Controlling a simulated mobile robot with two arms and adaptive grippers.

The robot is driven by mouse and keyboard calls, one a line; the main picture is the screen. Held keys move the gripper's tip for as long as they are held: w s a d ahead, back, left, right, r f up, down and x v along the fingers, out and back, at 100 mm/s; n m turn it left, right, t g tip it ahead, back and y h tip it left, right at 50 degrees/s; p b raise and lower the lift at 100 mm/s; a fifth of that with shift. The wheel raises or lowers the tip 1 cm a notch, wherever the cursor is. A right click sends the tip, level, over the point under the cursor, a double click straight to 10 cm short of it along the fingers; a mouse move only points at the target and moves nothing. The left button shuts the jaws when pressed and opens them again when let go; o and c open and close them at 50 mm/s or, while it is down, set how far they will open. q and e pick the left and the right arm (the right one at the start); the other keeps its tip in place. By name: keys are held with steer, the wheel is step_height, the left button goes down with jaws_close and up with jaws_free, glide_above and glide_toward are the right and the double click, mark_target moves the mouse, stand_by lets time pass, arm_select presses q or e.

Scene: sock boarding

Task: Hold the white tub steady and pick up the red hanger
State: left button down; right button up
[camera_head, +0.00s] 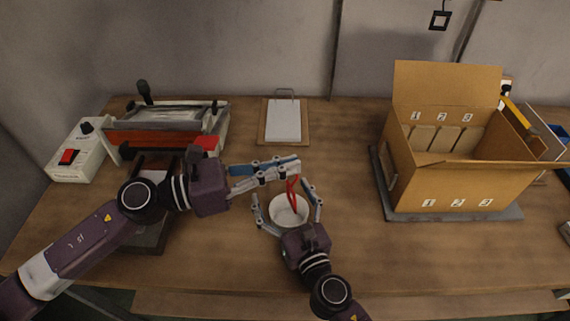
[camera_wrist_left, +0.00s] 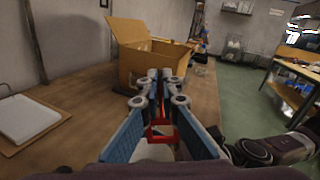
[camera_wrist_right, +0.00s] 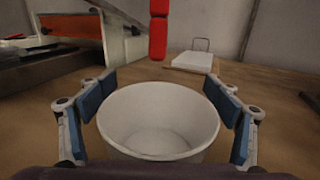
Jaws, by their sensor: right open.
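The white tub (camera_head: 289,217) stands on the table and looks empty in the right wrist view (camera_wrist_right: 158,122). My right gripper (camera_head: 285,203) is open, with one finger on each side of the tub; in the right wrist view (camera_wrist_right: 158,95) small gaps show beside the wall. The red hanger (camera_head: 292,194) hangs below the fingertips of my left gripper (camera_head: 296,168), which is shut on it above the tub. The hanger shows between the fingers in the left wrist view (camera_wrist_left: 161,130) and upright above the tub's far rim in the right wrist view (camera_wrist_right: 158,38).
An open cardboard box (camera_head: 450,182) with numbered slots stands at the right. A sealer-like machine (camera_head: 160,130) and a white box with a red switch (camera_head: 72,150) stand at the left. The table (camera_head: 345,150) between tub and box is clear.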

steer(key=v, duration=1)
steer(key=shift+s+d+f, duration=0.1)
steer(key=shift+s+d, duration=0.05)
steer(key=shift+s, duration=0.15)
steer(key=shift+s+d, duration=0.15)
steer(key=shift+s, duration=0.2)
